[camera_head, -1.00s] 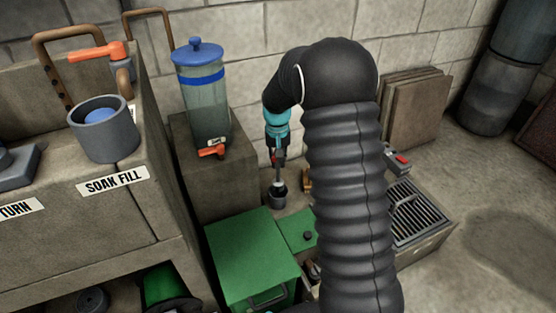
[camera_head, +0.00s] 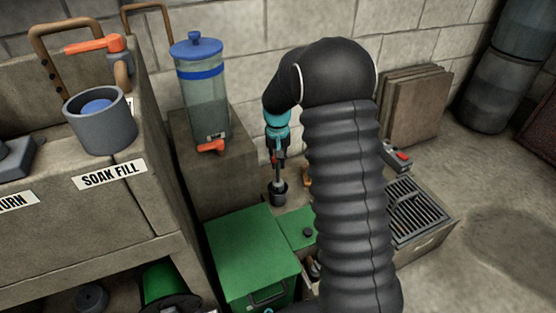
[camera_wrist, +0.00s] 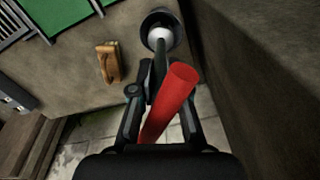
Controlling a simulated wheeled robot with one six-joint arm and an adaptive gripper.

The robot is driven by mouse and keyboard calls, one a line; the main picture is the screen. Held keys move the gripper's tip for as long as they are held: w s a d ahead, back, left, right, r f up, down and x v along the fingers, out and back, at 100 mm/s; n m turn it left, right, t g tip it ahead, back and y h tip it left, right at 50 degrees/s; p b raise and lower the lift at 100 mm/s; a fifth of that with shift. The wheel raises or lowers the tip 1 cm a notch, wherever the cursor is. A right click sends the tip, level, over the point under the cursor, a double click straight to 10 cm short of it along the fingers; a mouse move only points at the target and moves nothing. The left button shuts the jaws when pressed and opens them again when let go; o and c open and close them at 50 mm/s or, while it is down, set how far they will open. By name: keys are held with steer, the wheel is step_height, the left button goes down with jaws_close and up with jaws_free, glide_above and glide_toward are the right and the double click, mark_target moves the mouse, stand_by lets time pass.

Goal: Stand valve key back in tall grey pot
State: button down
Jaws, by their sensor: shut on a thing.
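My gripper (camera_head: 277,152) points down and is shut on the valve key, which has a red bar handle (camera_wrist: 168,102) and a dark shaft (camera_wrist: 158,72). My arm hides much of the middle of the head view.
A concrete block with a blue-lidded dispenser (camera_head: 203,95) stands close left of the pot. Green boxes (camera_head: 250,258) stand in front. A tan-handled item (camera_wrist: 107,62) lies near the pot. A grated drain box (camera_head: 415,214) is at right, with open floor beyond.

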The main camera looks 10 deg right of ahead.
mark_target(278, 182)
steer(key=shift+f+b, duration=1.75)
steer(key=shift+f, duration=1.55)
stand_by(1.1)
steer(key=c, duration=1.1)
jaws_free()
steer(key=shift+r, duration=0.1)
steer(key=shift+r+p, duration=2.75)
steer(key=shift+r, duration=1.2)
